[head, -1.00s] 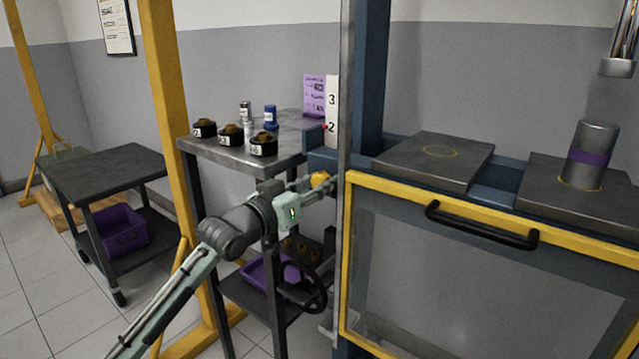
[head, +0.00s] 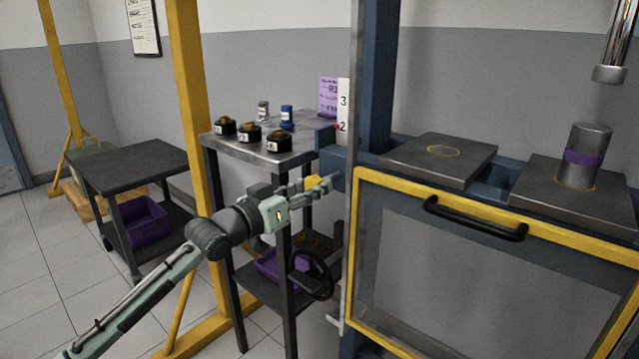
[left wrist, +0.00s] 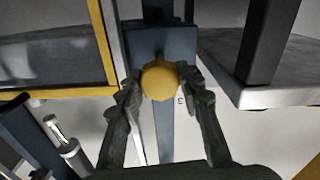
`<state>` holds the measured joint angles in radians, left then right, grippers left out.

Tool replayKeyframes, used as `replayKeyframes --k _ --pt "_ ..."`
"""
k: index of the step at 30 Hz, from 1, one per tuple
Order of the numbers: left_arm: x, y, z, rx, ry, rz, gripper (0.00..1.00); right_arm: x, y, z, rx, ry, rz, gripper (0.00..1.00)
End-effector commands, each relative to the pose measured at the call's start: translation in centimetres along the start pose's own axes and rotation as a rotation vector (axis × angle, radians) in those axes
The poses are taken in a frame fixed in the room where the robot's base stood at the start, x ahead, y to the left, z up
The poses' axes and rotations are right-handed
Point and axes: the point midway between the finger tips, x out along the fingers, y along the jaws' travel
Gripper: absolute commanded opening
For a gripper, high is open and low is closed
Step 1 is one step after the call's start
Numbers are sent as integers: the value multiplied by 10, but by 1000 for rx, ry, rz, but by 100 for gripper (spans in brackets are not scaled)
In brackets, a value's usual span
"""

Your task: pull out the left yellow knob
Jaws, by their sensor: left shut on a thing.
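The left yellow knob (head: 313,182) is at the left side of the blue press frame (head: 338,160), just left of the upright metal post. My left gripper (head: 322,184) reaches it from the left and is shut on it. In the left wrist view the round yellow knob (left wrist: 159,79) sits between the two dark fingertips, in front of a blue block of the frame. My right gripper is not in view.
A yellow-edged guard panel (head: 480,285) with a black handle covers the press front. A grey cart (head: 278,152) with dark round parts and small bottles stands behind my left arm. A black handwheel (head: 312,275) is below the gripper. Open floor lies at lower left.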

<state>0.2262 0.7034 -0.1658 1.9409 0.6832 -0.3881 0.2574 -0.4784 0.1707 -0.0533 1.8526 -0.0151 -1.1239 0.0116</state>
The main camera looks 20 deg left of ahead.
Motion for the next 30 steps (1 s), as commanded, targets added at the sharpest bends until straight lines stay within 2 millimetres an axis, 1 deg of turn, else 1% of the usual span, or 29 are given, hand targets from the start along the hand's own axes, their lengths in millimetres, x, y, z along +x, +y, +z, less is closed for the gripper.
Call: replayKeyframes --k 8,9,10,18,22,26,30 --pt "-1 1 3 -1 -5 1 0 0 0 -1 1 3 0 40" --pt "-1 1 3 -1 -5 1 39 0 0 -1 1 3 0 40" --pt "-1 1 3 -1 -5 1 43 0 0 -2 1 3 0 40" --pt "-1 0 2 -1 -3 0 44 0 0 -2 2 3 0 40" --pt "-7 0 3 0 -4 -1 44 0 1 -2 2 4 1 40" --pt "-27 0 4 2 -7 0 44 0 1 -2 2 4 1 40" --pt "-56 0 4 3 -8 0 44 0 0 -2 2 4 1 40"
